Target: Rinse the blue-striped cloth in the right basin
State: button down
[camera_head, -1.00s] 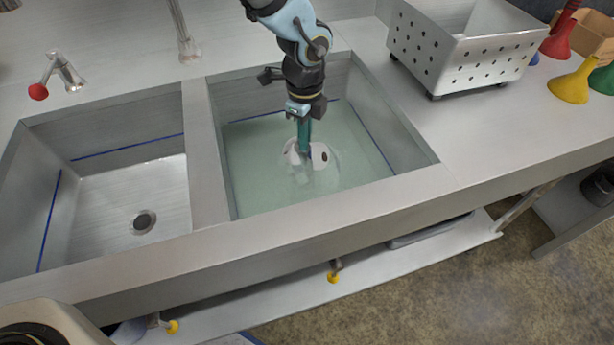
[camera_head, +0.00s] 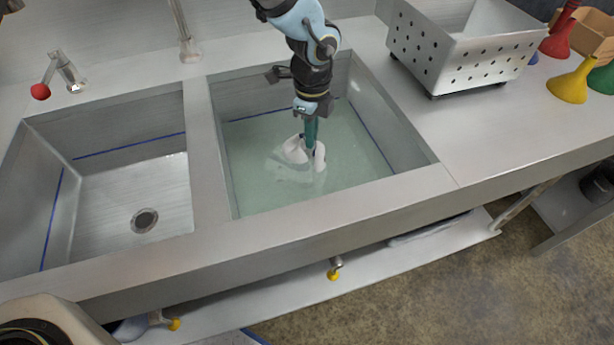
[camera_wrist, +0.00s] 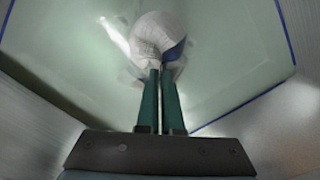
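My gripper (camera_head: 311,146) points down into the right basin (camera_head: 240,166), which holds pale green water. Its green fingers are close together on a bunched white cloth (camera_head: 296,152). The cloth is partly in the water, its lower part spreading faintly under the surface. In the wrist view the cloth (camera_wrist: 155,35) sits at the fingertips (camera_wrist: 160,75), with a blue patch showing on its right side. The blue stripes are mostly hidden in the folds.
The empty left basin (camera_head: 120,195) with a drain lies beyond a steel divider (camera_head: 205,150). A perforated steel bin (camera_head: 470,60) stands on the counter at right, near red and yellow funnels (camera_head: 572,82). A faucet with a red knob (camera_head: 40,91) is at back left.

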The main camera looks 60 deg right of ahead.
jog(key=s+d, duration=0.4)
jog(key=w+a+p, duration=0.1)
jog(key=w+a, duration=0.8)
jog(key=a, duration=0.1)
jog(key=shift+w, duration=0.4)
jog(key=s+d+r+p, duration=0.2)
jog(key=r+p, duration=0.5)
jog(key=r, duration=1)
jog(key=s+d+r+p, duration=0.2)
jog(key=r+p, duration=0.4)
jog(key=r, duration=1.2)
jog(key=shift+s+d+p, duration=0.35)
jog(key=shift+d, duration=0.1)
